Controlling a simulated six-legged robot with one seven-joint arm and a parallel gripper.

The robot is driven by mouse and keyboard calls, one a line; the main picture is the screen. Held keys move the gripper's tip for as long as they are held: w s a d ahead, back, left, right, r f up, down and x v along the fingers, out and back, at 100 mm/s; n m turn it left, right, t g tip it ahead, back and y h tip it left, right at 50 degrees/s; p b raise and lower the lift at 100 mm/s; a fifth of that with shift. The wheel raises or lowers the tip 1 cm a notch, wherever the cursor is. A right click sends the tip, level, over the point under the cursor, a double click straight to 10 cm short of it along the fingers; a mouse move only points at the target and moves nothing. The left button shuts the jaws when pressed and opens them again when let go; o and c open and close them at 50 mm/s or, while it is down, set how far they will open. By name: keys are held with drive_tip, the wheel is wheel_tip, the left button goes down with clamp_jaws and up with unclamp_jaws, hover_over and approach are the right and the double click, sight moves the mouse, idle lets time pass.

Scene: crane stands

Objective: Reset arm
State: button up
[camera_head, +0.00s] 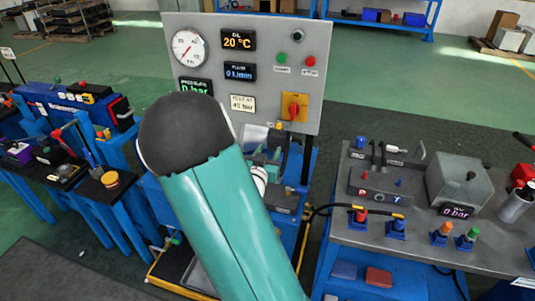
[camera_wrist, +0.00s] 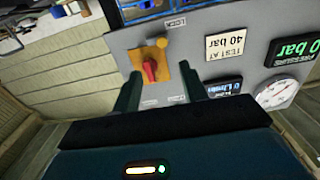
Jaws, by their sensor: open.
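My gripper (camera_wrist: 161,72) shows in the wrist view with its two dark green fingers apart and nothing between them. Beyond the fingers is a grey control panel (camera_wrist: 205,67), seen upside down. A red rotary switch (camera_wrist: 150,70) on a yellow plate appears between the fingertips; the distance to it is hard to judge, and I see no clear contact. In the head view my teal arm with its dark rounded joint rises in front of the panel (camera_head: 245,25) and hides my gripper. The red switch (camera_head: 293,107) shows at the panel's lower right.
A dial gauge (camera_head: 188,48) and lit displays (camera_head: 239,40) are on the panel. A right bench (camera_head: 440,245) holds a grey box (camera_head: 459,183), hoses and coloured connectors. Blue stands with parts (camera_head: 75,107) are at the left. Green floor (camera_head: 400,80) behind is open.

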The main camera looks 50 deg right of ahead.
drive_tip(key=shift+s+a, duration=0.2)
drive_tip(key=shift+a, duration=0.15)
idle(0.3)
drive_tip(key=w+a+r+n+t+y, duration=0.1)
drive_tip(key=w+a+r+n+y, duration=0.15)
drive_tip(key=a+y, duration=0.7)
drive_tip(key=w+a+r+n+t+y, duration=0.15)
drive_tip(key=a+r+n+y, duration=0.25)
drive_tip(key=a, duration=1)
drive_tip(key=s+a+r+n+g+y, duration=0.1)
drive_tip(key=s+a+r+n+g, duration=0.1)
drive_tip(key=s+a, duration=0.3)
drive_tip(key=s+a+r+n+g+y, duration=0.1)
drive_tip(key=s+a+r+n+g, duration=0.2)
drive_tip(key=s, duration=1)
drive_tip(key=a+n, duration=0.1)
drive_tip(key=a, duration=0.2)
drive_tip(key=shift+s+a+r, duration=0.2)
drive_tip(key=shift+s+a, duration=0.05)
drive_tip(key=shift+s, duration=0.05)
